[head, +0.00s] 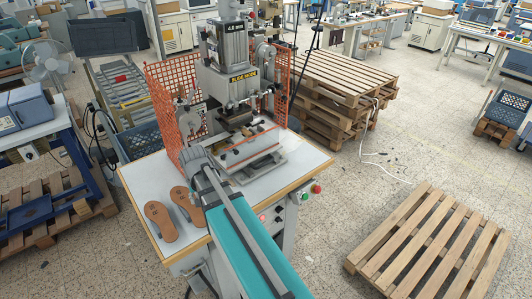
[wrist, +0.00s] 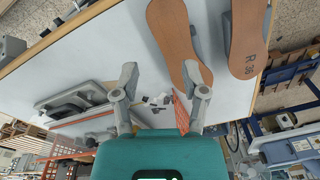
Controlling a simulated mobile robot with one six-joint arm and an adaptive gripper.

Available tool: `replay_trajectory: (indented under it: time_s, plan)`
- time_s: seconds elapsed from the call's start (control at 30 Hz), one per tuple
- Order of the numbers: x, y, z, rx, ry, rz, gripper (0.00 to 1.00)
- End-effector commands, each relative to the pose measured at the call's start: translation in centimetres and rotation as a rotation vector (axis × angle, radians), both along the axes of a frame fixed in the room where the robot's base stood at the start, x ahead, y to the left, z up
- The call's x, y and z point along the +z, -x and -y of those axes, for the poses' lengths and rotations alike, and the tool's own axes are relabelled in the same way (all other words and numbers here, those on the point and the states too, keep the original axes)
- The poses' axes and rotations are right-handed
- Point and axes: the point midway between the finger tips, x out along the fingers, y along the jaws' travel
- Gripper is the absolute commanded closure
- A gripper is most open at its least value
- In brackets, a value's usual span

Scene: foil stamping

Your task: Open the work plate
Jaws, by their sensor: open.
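The foil stamping press (head: 232,75) stands on a white-topped table and carries the label "SLOW MODE". Its work plate, a grey plate with an orange-red strip above it, seems to be the low part (head: 255,165) at the front of the press. Grey press parts (wrist: 75,97) also show at the left of the wrist view. My gripper (wrist: 161,75) is open and empty above the table, fingers apart. In the head view my arm partly hides it, left of the work plate. I cannot tell whether it touches anything.
Orange mesh guards (head: 172,105) flank the press. Buttons (head: 305,195) sit on the table's front. A pallet (head: 435,240) lies at right.

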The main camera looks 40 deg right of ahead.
Motion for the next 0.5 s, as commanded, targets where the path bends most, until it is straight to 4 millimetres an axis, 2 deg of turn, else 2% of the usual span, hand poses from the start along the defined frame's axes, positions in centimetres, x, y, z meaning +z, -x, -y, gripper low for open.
replay_trajectory:
  time_s: [0.03,0.1,0.27,0.5]
  plan:
    - [1.4,-1.6,1.9,-0.063,-0.005,0.005,0.43]
    - [1.9,-2.8,4.2,-0.149,-0.015,0.011,0.43]
    - [2.4,-5.3,9.7,-0.343,-0.039,0.025,0.43]
    - [2.6,-7.7,18.7,-0.637,-0.075,0.042,0.43]
